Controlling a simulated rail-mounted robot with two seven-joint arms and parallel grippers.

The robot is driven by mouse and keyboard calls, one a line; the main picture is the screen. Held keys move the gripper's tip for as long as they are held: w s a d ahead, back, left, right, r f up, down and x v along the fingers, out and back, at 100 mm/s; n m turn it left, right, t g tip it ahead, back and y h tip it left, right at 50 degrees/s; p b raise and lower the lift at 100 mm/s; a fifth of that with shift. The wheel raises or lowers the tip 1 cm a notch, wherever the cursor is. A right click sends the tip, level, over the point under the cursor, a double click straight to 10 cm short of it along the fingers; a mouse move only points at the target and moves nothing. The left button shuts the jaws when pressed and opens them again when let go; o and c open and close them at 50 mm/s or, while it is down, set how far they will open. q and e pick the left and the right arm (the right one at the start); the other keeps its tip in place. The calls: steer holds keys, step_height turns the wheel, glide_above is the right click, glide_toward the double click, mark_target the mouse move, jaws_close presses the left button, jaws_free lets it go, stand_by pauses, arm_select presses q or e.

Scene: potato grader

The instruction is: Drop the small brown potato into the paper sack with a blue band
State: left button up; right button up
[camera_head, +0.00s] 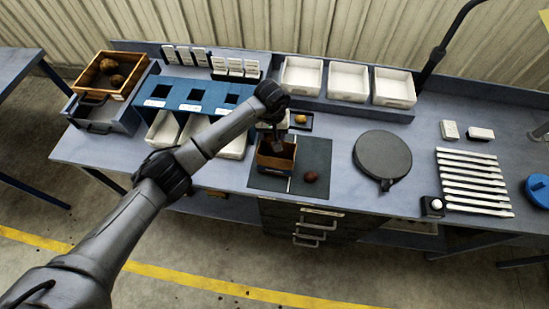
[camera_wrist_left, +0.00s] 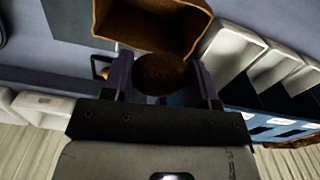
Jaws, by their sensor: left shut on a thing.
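My left gripper (camera_head: 277,142) is above the brown open-topped paper sack (camera_head: 275,165), pointing down toward its mouth. The sack stands on a dark mat, and a bluish band shows on its side. In the left wrist view the two fingers (camera_wrist_left: 162,80) are shut on a dark brown potato (camera_wrist_left: 160,72). The open sack (camera_wrist_left: 150,25) shows just past the fingertips there, its inside lit orange-brown. In the head view the held potato is hard to make out behind the gripper. My right gripper is not in view.
A reddish potato (camera_head: 310,176) lies on the dark mat (camera_head: 318,155) right of the sack. A yellowish potato (camera_head: 301,118) sits behind it. A wooden crate (camera_head: 127,83) with potatoes stands back left. White bins (camera_head: 348,80) line the back. A round dark disc (camera_head: 382,153) lies to the right.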

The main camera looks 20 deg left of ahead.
arm_select(q)
steer(key=o, duration=1)
step_height(320, 180, up, 14)
steer(key=b, duration=0.2)
stand_by(0.6)
